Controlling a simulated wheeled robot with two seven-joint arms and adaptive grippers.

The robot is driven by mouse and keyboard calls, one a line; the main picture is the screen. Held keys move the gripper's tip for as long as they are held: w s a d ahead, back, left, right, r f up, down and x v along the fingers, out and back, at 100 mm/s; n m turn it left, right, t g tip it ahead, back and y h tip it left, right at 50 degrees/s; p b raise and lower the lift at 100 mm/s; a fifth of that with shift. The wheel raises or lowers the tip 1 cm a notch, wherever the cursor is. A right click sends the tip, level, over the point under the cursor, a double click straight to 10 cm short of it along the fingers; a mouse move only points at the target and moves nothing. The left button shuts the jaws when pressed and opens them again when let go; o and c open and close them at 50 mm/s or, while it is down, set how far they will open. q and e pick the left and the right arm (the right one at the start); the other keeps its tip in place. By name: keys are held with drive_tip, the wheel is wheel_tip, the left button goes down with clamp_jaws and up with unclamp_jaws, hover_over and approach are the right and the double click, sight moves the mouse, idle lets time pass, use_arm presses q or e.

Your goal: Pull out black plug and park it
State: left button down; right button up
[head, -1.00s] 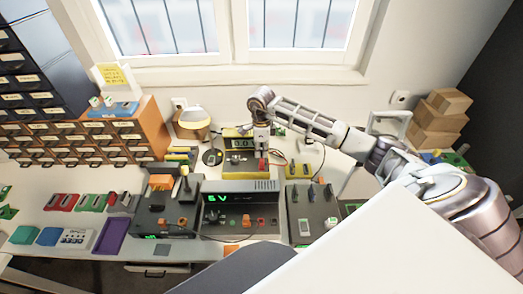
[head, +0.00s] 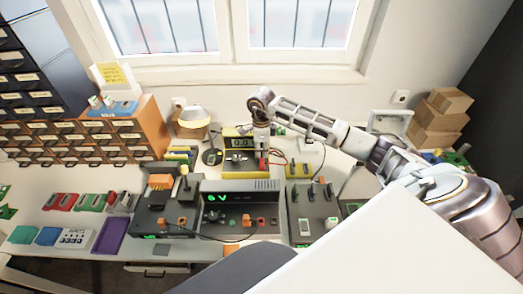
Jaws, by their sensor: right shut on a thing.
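My right gripper (head: 262,150) points down at the right side of the yellow meter (head: 238,142), whose small display is lit. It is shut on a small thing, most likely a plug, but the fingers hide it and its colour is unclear. A red plug or lead end (head: 263,163) shows just below the fingertips. Thin leads run to the right of it. I cannot pick out the black plug for certain. A power supply (head: 240,186) with a green lit display stands in front of the meter. My left gripper is not in view.
A dark box with an orange part (head: 150,212) stands left of the power supply, and a grey switch panel (head: 313,222) right of it. A lamp (head: 192,122) is behind. Drawer units (head: 125,137) and a purple tray (head: 111,236) are at left. Cartons (head: 440,115) stand at right.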

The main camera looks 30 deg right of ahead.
drive_tip(key=o, duration=0.9)
drive_tip(key=shift+c, duration=0.2)
drive_tip(key=shift+r, duration=0.1)
wheel_tip(320, 180, up, 12)
idle(0.4)
